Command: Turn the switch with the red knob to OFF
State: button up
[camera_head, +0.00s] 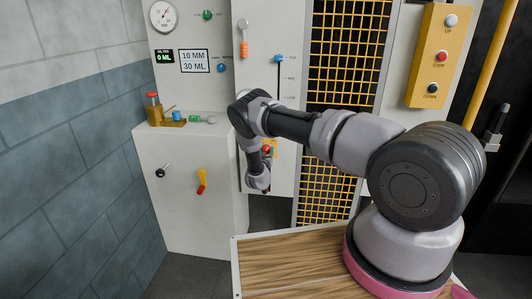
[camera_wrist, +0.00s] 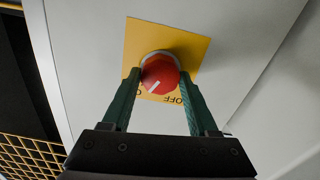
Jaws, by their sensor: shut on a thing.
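The red knob (camera_wrist: 160,72) sits on a yellow plate (camera_wrist: 190,46) on a pale panel in the wrist view. My gripper (camera_wrist: 160,80) has its two green fingers on either side of the knob, closed on it. A white mark shows on the knob's lower part, slanting down to the left. The word OFF is upside down at the plate's lower right; another label at the lower left is mostly hidden by the knob and finger. In the head view, the red knob (camera_head: 267,148) is small and partly hidden by my arm.
A yellow grid door (camera_head: 345,50) stands right of the panel. A white cabinet (camera_head: 185,215) with a red-and-yellow lever (camera_head: 202,182) is at left. A yellow button box (camera_head: 438,55) hangs at right. A wooden top (camera_head: 290,262) is in front.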

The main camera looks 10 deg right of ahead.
jog(key=n, duration=0.6)
jog(key=shift+a, duration=0.1)
jog(key=n, duration=0.6)
jog(key=shift+f, duration=0.15)
dwell(0.5)
jog(key=o, duration=1.4)
jog(key=shift+c, duration=0.2)
jog(key=v, duration=1)
jog(key=shift+s+a, duration=0.15)
jog(key=shift+s, duration=0.25)
